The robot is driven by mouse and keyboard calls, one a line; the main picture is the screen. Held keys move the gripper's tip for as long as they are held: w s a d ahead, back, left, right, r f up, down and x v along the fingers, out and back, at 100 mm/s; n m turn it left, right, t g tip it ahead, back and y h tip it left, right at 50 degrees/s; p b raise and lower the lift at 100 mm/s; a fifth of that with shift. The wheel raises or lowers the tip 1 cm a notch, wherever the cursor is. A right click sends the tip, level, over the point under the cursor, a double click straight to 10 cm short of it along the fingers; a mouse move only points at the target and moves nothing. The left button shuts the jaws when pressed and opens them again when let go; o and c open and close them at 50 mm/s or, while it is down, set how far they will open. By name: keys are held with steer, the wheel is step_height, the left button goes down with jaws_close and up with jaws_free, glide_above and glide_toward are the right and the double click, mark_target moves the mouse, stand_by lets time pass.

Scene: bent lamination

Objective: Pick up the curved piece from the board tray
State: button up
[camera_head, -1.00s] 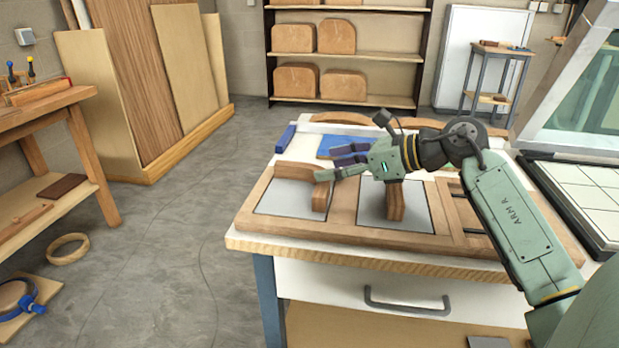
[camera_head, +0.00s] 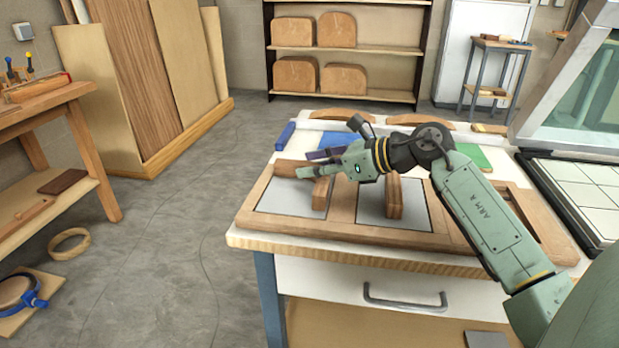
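The board tray (camera_head: 340,234) is a wooden frame with light panels on the white worktable. A curved wooden piece (camera_head: 321,196) stands in its left compartment, with its upper end hidden by my gripper. A second wooden piece (camera_head: 394,200) stands in the middle compartment, below my wrist. My gripper (camera_head: 312,163) points left over the left compartment. Its green finger lies in front, across the top of the left piece; its purple finger shows behind, with a gap between them. I cannot tell whether either finger touches the piece.
A blue block (camera_head: 285,136), a blue sheet (camera_head: 338,141) and curved wooden parts (camera_head: 340,115) lie behind the tray. A gridded white panel (camera_head: 580,190) is at the right. A wooden bench (camera_head: 50,105) stands at the left, across open floor.

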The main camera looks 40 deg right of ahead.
jaws_close()
stand_by(0.3)
